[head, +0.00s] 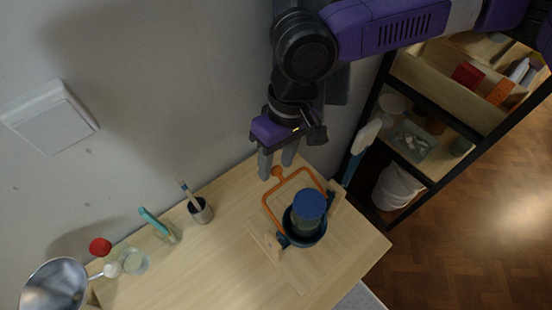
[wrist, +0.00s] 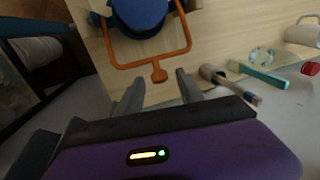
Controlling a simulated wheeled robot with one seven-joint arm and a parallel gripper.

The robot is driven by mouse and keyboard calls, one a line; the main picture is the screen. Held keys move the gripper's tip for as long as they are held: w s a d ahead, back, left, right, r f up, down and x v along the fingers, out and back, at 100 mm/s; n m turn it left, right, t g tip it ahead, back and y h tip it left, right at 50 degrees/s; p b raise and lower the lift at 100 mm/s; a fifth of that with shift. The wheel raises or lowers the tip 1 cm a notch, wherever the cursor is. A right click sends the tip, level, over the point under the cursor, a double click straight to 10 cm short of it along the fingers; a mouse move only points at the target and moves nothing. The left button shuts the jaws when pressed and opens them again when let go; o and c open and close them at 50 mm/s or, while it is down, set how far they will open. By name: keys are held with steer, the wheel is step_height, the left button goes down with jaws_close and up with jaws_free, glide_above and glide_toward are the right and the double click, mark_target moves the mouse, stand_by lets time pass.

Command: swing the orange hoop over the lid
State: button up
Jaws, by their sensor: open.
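The orange hoop (head: 268,208) is a thin squarish frame with a round tab (head: 277,172) on its wall-side bar. It reaches out from the jar toward the wall, not across the blue lid (head: 311,201). The lid is on top of a jar set in a dark blue holder (head: 307,237). In the wrist view the hoop (wrist: 118,66) and tab (wrist: 159,75) show below the lid (wrist: 138,12). My gripper (head: 277,171) is open and empty, its fingers pointing down at the tab. In the wrist view the tab lies around the fingertips (wrist: 160,78); contact cannot be told.
A grey cup with a brush (head: 201,211), a teal-handled tool (head: 158,225), a glass (head: 134,262) and a metal bowl (head: 54,287) stand to the left. A shelf (head: 440,110) is at the right. The wall is close behind my gripper. The front tabletop (head: 215,270) is clear.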

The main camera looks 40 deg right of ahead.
steer(key=shift+f, duration=0.15)
jaws_close()
stand_by(1.4)
